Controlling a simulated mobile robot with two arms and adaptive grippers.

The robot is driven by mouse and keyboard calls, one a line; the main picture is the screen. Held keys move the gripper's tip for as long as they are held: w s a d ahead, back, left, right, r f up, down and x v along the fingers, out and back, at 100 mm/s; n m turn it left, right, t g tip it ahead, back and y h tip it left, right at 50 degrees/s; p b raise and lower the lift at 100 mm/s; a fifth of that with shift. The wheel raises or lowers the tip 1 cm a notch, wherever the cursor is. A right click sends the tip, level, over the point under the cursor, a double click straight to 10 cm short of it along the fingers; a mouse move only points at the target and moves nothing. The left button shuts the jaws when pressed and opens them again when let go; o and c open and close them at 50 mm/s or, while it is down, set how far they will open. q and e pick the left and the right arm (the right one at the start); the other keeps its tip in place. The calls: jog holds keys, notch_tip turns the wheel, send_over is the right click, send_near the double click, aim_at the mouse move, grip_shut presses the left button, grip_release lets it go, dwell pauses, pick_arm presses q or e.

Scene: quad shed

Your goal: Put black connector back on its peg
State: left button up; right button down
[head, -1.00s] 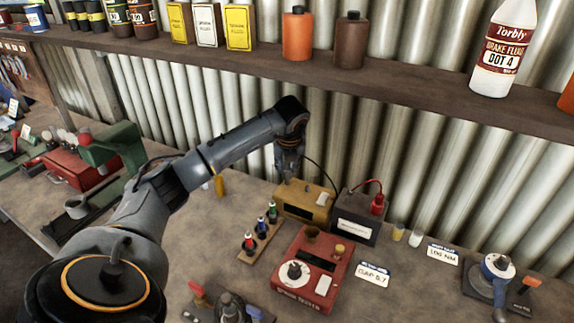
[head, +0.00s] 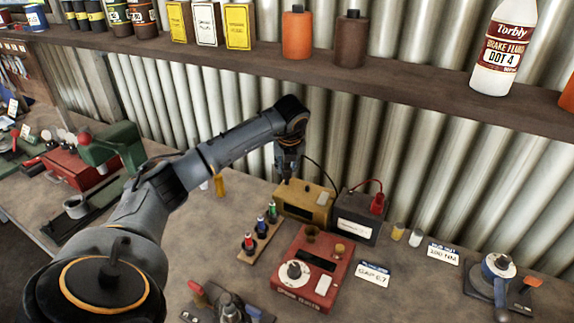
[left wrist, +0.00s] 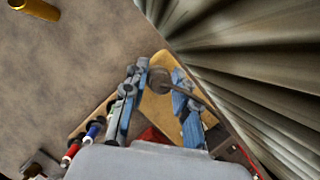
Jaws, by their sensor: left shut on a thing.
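My left gripper (head: 287,177) hangs just above the left end of the yellow box (head: 305,203). In the left wrist view, the left gripper's (left wrist: 156,98) two blue-grey fingers are shut on the dark round black connector (left wrist: 160,80), over the yellow box (left wrist: 158,112). A black cable (head: 321,167) curves from the gripper toward the black box (head: 357,222). In the head view the connector is hidden by the fingers. I cannot make out its empty peg in either view. My right gripper is not in view.
A red connector (head: 377,203) stands on the black box. A wooden rack (head: 257,243) with red, blue and green plugs is left of a red tester (head: 312,262). Corrugated wall (head: 420,140) and a shelf (head: 420,78) close off the back.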

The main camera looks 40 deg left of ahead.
pick_arm(q)
jog(key=shift+f+b, duration=0.55)
jog(key=shift+f, duration=0.1)
jog(key=shift+f+b, duration=0.5)
dwell(0.7)
dwell(0.3)
jog(key=o, duration=1.5)
jog(key=shift+r+p, duration=0.55)
jog(key=shift+r, duration=0.2)
jog(key=shift+r+p, duration=1.65)
jog(key=shift+r, duration=1.1)
